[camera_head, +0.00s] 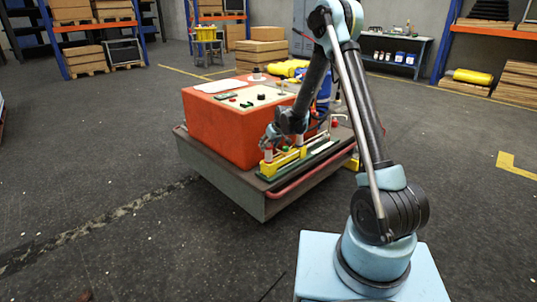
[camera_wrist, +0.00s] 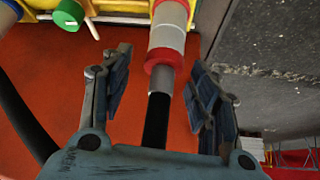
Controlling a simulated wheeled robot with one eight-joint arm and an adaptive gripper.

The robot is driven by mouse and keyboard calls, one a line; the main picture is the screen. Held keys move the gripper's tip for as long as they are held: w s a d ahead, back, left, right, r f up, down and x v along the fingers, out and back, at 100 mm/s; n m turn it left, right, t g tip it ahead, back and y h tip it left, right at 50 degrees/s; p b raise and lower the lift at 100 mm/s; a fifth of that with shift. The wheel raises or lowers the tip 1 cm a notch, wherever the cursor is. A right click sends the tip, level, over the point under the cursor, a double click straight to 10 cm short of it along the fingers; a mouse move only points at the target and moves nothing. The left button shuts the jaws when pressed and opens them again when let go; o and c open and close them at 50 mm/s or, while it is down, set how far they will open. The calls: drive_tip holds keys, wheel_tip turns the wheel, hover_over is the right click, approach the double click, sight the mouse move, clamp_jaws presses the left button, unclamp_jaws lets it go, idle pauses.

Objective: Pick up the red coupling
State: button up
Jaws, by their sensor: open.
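In the wrist view, a red ring-shaped coupling (camera_wrist: 161,66) sits on an upright grey and white post (camera_wrist: 167,38). My gripper (camera_wrist: 157,75) is open, with one finger on each side of the post's line. Gaps show between both fingers and the red ring, so neither appears to touch it. A dark rod (camera_wrist: 155,120) runs below the ring towards my palm. In the head view, my gripper (camera_head: 268,140) is at the front side of the orange box, low over the yellow fixture (camera_head: 280,162). The coupling is too small there to make out surely.
The orange box (camera_head: 217,126) stands on a dark wheeled platform (camera_head: 225,178) with a red rail (camera_head: 310,176). In the wrist view, a green knob (camera_wrist: 69,15) is on the yellow part at upper left. Open floor surrounds the platform; shelves stand behind.

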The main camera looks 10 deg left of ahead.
drive_tip(key=shift+x, duration=2.25)
clamp_jaws()
